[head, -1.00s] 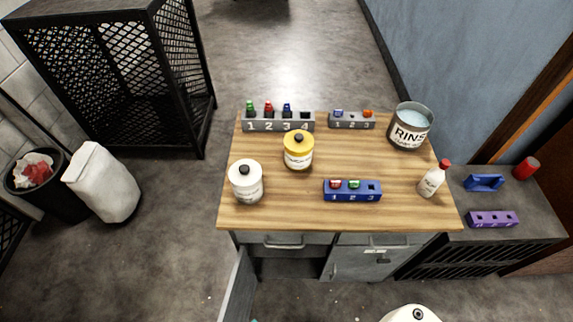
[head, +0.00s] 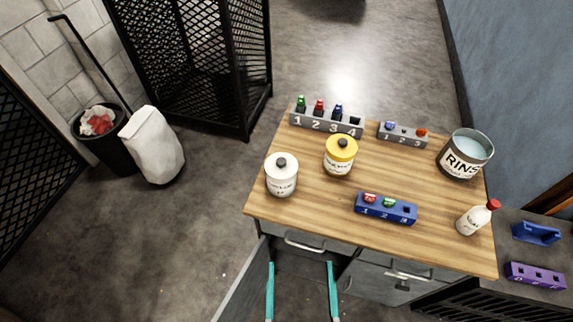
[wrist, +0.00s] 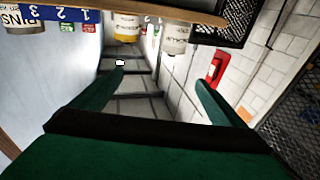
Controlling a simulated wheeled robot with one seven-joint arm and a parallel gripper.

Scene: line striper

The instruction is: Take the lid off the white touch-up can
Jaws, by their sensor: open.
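The white touch-up can (head: 281,182) stands upright at the left end of the wooden table. In the wrist view the white can (wrist: 176,39) shows at the top, partly cut off, right of the yellow can (wrist: 127,27). My gripper (head: 300,264) is open and empty, its two teal fingers wide apart at the table's front edge. The fingers also show in the wrist view (wrist: 160,75). They are apart from the white can, which lies farther back and slightly left.
The yellow can (head: 340,160) stands right of the white can. A blue numbered rack (head: 385,214), two grey racks, a rinse bucket (head: 465,160) and a red-capped bottle (head: 473,219) share the table (head: 310,205). An open door or panel (head: 245,292) hangs below the front left.

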